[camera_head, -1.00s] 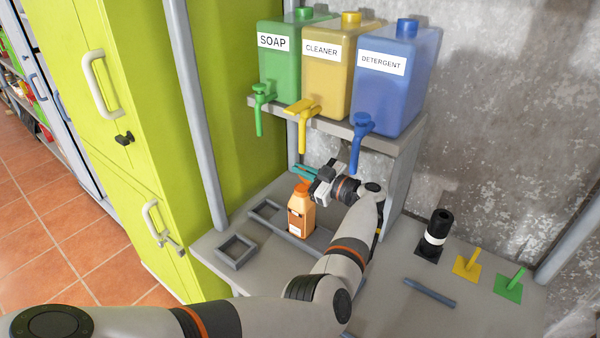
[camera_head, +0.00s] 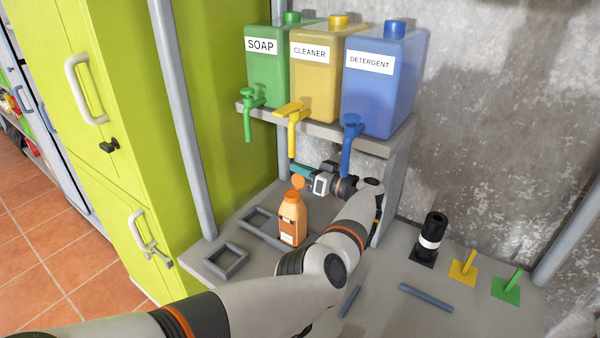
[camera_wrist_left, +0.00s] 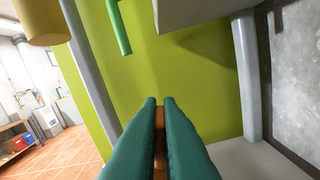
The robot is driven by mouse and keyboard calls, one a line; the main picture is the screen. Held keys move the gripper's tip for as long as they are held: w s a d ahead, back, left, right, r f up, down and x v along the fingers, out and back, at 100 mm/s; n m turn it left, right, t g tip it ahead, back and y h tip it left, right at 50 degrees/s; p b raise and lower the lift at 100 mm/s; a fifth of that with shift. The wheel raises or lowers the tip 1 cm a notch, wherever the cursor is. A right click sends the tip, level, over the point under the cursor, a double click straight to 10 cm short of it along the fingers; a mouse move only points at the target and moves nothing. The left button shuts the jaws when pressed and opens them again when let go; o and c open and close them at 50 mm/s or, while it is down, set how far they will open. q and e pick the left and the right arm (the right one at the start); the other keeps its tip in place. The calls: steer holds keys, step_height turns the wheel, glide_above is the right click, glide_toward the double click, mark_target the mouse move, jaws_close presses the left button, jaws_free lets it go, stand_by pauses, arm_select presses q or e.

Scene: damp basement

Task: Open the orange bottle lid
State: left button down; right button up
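The orange bottle (camera_head: 291,222) stands upright on the grey counter under the dispensers. Its orange lid (camera_head: 298,182) shows as a round disc just above the neck, tipped to face the head camera. I cannot tell whether its edge still touches the bottle. My left gripper (camera_head: 300,171) is level just above and behind the bottle top, its teal fingers pointing left. In the left wrist view the fingers (camera_wrist_left: 160,125) are close together with a strip of orange lid (camera_wrist_left: 159,128) between them. The bottle body is hidden there. My right gripper is not in view.
Soap (camera_head: 268,66), cleaner (camera_head: 316,77) and detergent (camera_head: 380,85) containers stand on a shelf above, their taps hanging near my wrist. Grey frames (camera_head: 226,262) lie left of the bottle. A black cylinder (camera_head: 430,236) and blue rods (camera_head: 425,297) are at right.

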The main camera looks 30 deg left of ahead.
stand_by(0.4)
arm_select(q)
steer(key=c, duration=1.6)
jaws_free()
